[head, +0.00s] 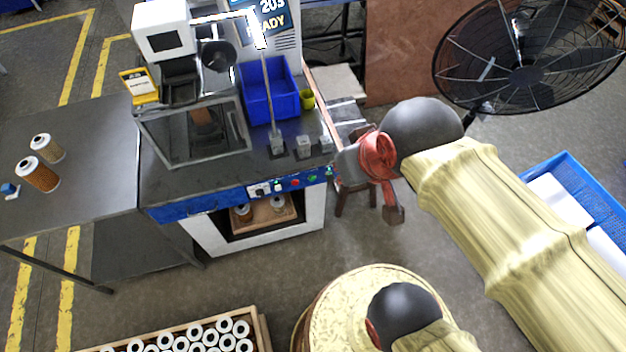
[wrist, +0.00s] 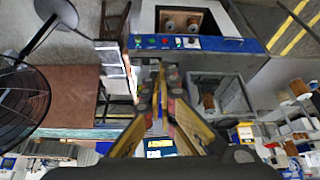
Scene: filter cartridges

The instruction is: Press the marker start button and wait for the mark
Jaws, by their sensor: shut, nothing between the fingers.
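The control panel (head: 250,203) is the blue front strip of the workbench machine, with small white, red and green buttons. A green button (head: 312,178) sits beside a red one (head: 295,183); I cannot read which is the marker start. The panel also shows in the wrist view (wrist: 228,45). In the head view my wrist is right of the panel; the fingertips are hard to make out there.
A blue bin (head: 268,92) and a glass-sided box (head: 195,140) stand on the bench. Two filter cartridges (head: 38,175) stand on the left table. A fan (head: 525,75) is at upper right. A crate of white-ended cartridges (head: 262,330) is at the bottom.

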